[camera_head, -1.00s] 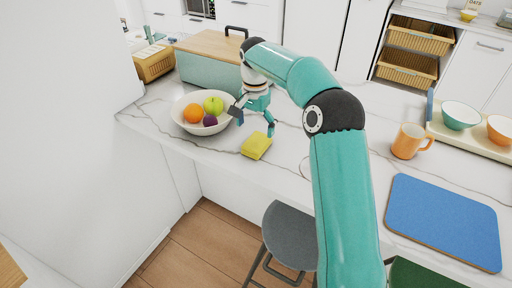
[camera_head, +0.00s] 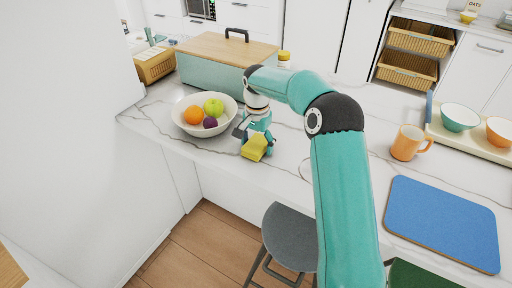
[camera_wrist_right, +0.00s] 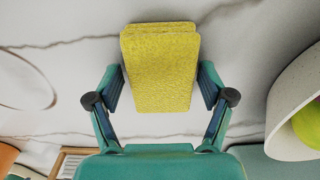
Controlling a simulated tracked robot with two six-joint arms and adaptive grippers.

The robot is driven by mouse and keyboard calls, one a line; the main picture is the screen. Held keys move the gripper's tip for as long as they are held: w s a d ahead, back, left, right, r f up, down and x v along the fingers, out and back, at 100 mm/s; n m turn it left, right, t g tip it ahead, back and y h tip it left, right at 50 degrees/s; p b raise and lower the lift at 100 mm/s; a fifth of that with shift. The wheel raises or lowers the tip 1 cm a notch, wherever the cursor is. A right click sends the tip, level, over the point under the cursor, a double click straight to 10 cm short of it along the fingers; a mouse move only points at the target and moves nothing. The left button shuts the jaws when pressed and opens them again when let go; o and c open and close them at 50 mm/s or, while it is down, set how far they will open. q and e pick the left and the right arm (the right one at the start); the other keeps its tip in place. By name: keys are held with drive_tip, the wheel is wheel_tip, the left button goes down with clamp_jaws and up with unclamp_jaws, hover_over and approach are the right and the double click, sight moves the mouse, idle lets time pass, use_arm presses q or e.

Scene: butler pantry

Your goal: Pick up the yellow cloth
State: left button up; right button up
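The yellow cloth (camera_head: 254,149) is a folded block lying on the marble counter near its front edge. In the right wrist view the cloth (camera_wrist_right: 160,70) sits between the two fingers, with a narrow gap on each side. My right gripper (camera_head: 257,139) is low over the cloth and hides part of it in the head view. In the wrist view the right gripper (camera_wrist_right: 161,80) is open, its fingers on either side of the cloth. My left gripper is not in view.
A fruit bowl (camera_head: 181,122) stands close left of the right gripper, with a teal bread box (camera_head: 205,72) behind. An orange mug (camera_head: 405,142), a blue mat (camera_head: 440,220) and a tray (camera_head: 470,142) with bowls lie to the right. A grey stool (camera_head: 289,235) stands in front.

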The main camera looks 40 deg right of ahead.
drive_tip(key=c, duration=0.8)
drive_tip(key=shift+r, duration=0.15)
drive_tip(key=shift+r, duration=0.55)
wheel_tip(320, 180, up, 9)
wheel_tip(320, 180, up, 10)
drive_tip(key=p, duration=0.4)
hover_over(257, 143)
drive_tip(key=shift+f, duration=0.15)
